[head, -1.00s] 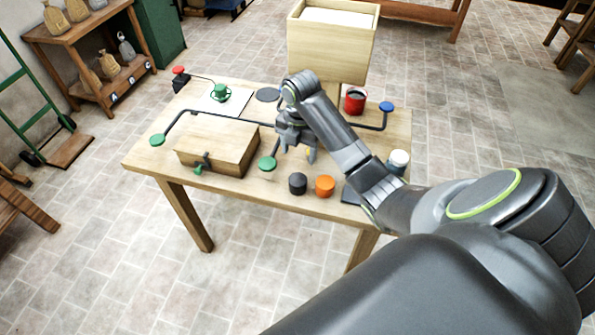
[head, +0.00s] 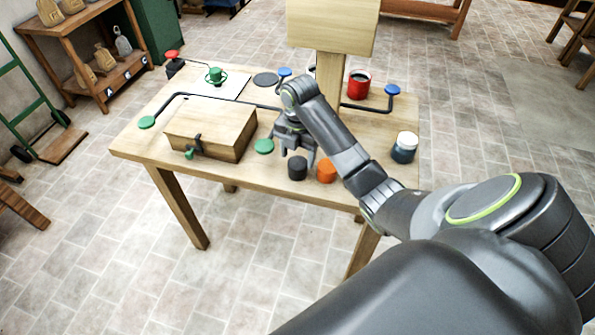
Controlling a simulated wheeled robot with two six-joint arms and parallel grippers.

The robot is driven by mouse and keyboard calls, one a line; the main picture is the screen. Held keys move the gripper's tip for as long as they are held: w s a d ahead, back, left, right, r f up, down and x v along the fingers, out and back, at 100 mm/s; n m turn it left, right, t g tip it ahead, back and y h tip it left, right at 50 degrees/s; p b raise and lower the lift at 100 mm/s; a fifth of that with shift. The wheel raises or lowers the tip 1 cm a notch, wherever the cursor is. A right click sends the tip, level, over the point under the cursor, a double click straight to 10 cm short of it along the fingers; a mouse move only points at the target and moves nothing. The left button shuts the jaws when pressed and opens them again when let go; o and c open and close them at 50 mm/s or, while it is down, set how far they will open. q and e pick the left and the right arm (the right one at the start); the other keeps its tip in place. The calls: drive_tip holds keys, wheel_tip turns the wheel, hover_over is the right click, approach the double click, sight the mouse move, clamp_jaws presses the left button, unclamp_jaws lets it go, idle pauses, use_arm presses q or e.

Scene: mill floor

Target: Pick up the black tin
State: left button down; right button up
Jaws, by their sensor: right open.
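The black tin (head: 297,168) stands upright near the front edge of the wooden table (head: 130,147). An orange tin (head: 326,171) stands close to its right. My right gripper (head: 297,158) is open, pointing down, with its fingers just above and behind the black tin in the picture. I cannot tell whether a finger touches the tin. Nothing shows between the fingers. My left gripper is not in view.
A wooden box (head: 205,130) with a green-knobbed latch and a green knob (head: 264,146) lie left of the gripper. A white-topped dark jar (head: 404,147) stands right.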

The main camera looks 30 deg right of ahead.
sight(298, 162)
drive_tip(key=shift+f+b, duration=0.65)
drive_tip(key=shift+f, duration=0.05)
wheel_tip(298, 162, down, 4)
drive_tip(key=shift+r, duration=0.2)
drive_tip(key=c, duration=0.8)
drive_tip(key=shift+w+r, duration=0.1)
drive_tip(key=shift+r, duration=0.1)
drive_tip(key=shift+d+r, duration=0.1)
drive_tip(key=shift+r, duration=0.15)
wheel_tip(298, 162, up, 3)
drive_tip(key=shift+f, duration=0.2)
wheel_tip(298, 162, up, 6)
drive_tip(key=p, duration=0.6)
drive_tip(key=shift+r, duration=0.1)
